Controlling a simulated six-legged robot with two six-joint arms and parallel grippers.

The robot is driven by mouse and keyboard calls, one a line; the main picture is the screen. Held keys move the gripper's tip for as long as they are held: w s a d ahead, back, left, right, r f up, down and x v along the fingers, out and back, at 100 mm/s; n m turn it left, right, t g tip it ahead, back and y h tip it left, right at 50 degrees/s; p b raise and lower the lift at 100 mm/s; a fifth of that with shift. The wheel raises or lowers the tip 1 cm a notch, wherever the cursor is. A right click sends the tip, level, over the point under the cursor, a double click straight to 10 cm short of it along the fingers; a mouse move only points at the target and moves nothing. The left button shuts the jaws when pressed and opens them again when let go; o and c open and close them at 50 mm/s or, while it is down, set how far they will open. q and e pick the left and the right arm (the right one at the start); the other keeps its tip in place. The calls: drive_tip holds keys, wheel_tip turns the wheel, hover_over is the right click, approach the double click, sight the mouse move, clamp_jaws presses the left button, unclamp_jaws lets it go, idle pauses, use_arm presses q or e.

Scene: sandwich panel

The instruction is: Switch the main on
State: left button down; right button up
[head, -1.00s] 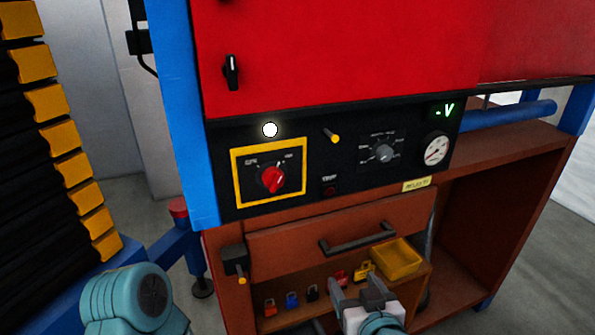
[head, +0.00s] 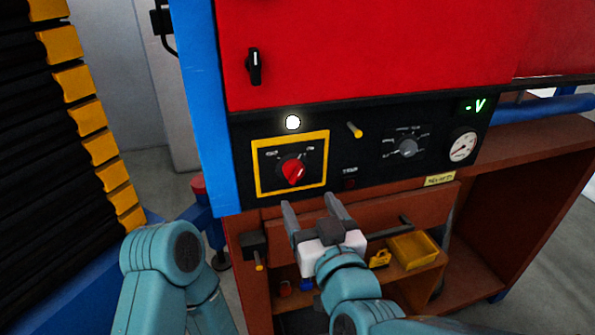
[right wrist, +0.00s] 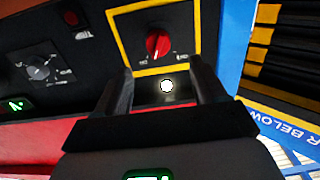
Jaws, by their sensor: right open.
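The main switch is a red rotary knob (head: 293,170) on a black panel inside a yellow square frame (head: 257,179). Its pointer is tilted, towards the upper right in the head view. The knob (right wrist: 158,42) also shows in the right wrist view, ahead of and between the fingers. My right gripper (head: 313,204) is open and empty, just below the yellow frame and apart from the knob. In the right wrist view its two fingers (right wrist: 163,85) are spread wide. My left arm shows at the lower left in the head view, but its gripper cannot be seen.
A white lamp (head: 292,122) glows above the frame. A yellow-tipped lever (head: 354,130), a grey selector knob (head: 407,147) and a gauge (head: 462,147) are to the right. A drawer handle (head: 390,228) and a yellow bin (head: 413,250) are below. A blue post (head: 207,110) stands left.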

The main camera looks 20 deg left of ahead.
sight(298, 178)
drive_tip(key=p+x, duration=0.2)
drive_tip(key=x, duration=0.5)
drive_tip(key=shift+w, duration=0.35)
drive_tip(key=shift+w+a, duration=0.45)
drive_tip(key=shift+w, duration=0.15)
drive_tip(key=shift+w+f, duration=0.1)
